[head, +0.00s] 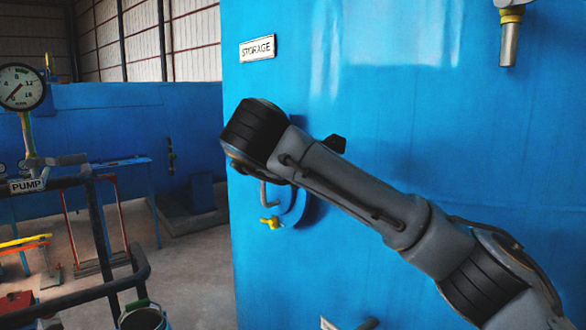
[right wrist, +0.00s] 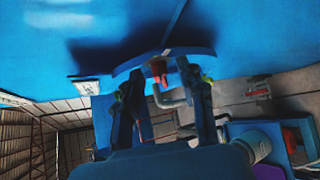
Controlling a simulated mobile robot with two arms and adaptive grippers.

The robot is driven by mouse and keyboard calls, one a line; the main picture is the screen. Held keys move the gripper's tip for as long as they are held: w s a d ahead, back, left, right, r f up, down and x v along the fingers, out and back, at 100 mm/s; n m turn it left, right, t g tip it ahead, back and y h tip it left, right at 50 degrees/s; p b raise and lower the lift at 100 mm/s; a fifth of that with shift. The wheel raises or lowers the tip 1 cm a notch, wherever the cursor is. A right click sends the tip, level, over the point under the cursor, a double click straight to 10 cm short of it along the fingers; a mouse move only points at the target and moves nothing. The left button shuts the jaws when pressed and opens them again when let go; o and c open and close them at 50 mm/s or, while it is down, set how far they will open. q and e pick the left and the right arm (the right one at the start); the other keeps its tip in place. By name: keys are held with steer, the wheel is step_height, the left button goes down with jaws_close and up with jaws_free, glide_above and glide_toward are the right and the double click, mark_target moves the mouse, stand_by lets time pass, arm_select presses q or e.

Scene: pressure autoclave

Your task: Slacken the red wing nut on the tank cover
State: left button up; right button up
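The red wing nut (right wrist: 158,68) shows in the right wrist view, at the edge of the round blue tank cover (right wrist: 195,51). My right gripper (right wrist: 158,88) is open, one finger on either side of the nut. The fingers look apart from it, but I cannot tell whether either touches. In the head view the cover (head: 296,208) is partly hidden behind my right arm, with a grey handle and a yellow wing nut (head: 270,222) at its lower left. The red nut and the right fingertips are hidden there. My left gripper is not in view.
The blue tank wall (head: 400,120) fills the right, with a STORAGE label (head: 257,48) and a pipe fitting (head: 509,38) above. At left are a gauge (head: 22,87), a dark pipe frame marked PUMP (head: 27,185) and a bucket (head: 143,316). Floor is clear between frame and tank.

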steer(key=v, duration=1.2)
